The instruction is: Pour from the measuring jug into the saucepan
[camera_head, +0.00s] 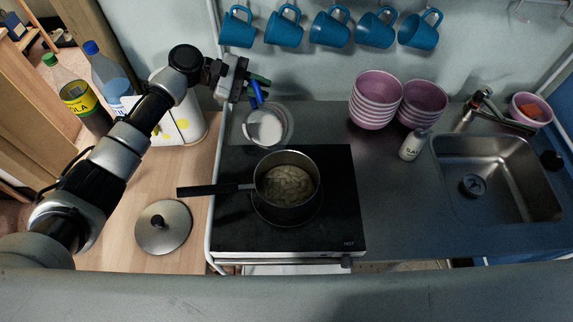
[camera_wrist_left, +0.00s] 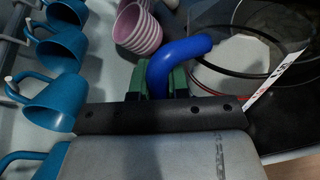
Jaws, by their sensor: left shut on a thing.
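The measuring jug (camera_head: 267,125) is clear, with white contents and a blue handle, and is above or beside the back left of the hob. My left gripper (camera_head: 256,90) is shut on the jug's blue handle; the handle shows large in the left wrist view (camera_wrist_left: 178,62), between green finger pads. The jug looks about upright. The saucepan (camera_head: 287,180) stands on the black hob, in front of the jug and slightly right, with pale pieces inside and its handle pointing left. My right gripper is not in view.
A lid (camera_head: 163,228) lies on the wooden counter at left. Bottles (camera_head: 82,104) stand behind my left arm. Blue mugs (camera_head: 330,28) hang on the wall. Pink bowls (camera_head: 375,101), a salt bottle (camera_head: 413,145) and a sink (camera_head: 497,178) are at right.

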